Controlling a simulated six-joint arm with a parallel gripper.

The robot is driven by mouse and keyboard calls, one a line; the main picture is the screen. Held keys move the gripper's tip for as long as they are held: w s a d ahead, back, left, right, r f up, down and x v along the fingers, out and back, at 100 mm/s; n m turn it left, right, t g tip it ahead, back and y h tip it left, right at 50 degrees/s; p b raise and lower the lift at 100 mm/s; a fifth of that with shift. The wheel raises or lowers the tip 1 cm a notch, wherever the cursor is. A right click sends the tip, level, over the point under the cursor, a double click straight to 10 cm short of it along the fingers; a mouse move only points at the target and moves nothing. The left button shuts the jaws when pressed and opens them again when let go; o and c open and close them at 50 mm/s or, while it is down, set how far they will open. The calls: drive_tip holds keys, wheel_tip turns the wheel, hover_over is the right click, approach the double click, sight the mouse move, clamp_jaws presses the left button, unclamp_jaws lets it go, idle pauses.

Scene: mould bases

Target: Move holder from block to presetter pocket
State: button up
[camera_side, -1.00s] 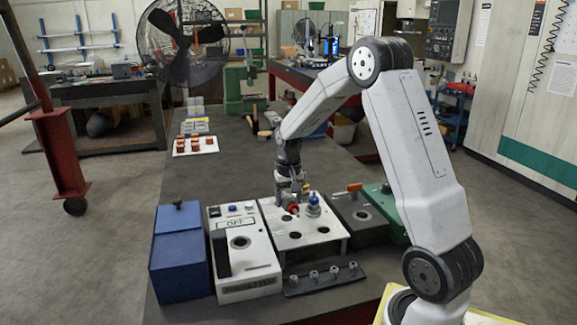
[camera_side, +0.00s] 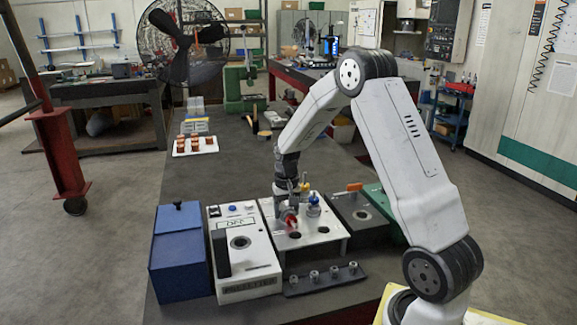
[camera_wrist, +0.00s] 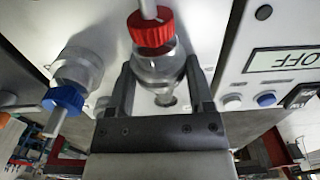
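The holder with a red collar (camera_wrist: 152,32) is between the two fingers of my gripper (camera_wrist: 160,88); the fingers appear to touch both sides of its clear grey body. It looks tilted, with its stem pointing to the top of the wrist view. In the side view the red collar (camera_side: 291,222) shows low over the white block (camera_side: 325,246); I cannot tell whether its lower end is clear of the block. The presetter (camera_side: 247,272), a white box with a display and a round pocket (camera_side: 240,242), stands just left of the block. Its pocket looks empty.
A blue-collared holder (camera_side: 314,205) and a yellow-topped one (camera_side: 304,187) stand close by my gripper. A blue box (camera_side: 180,255) is left of the presetter. A dark unit with an orange lever (camera_side: 355,187) is at right. A low rack (camera_side: 325,283) lies in front.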

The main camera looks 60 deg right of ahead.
drive_tip(key=o, duration=0.4)
drive_tip(key=shift+r, duration=0.1)
drive_tip(key=shift+d+r, duration=0.1)
drive_tip(key=shift+r, duration=3.75)
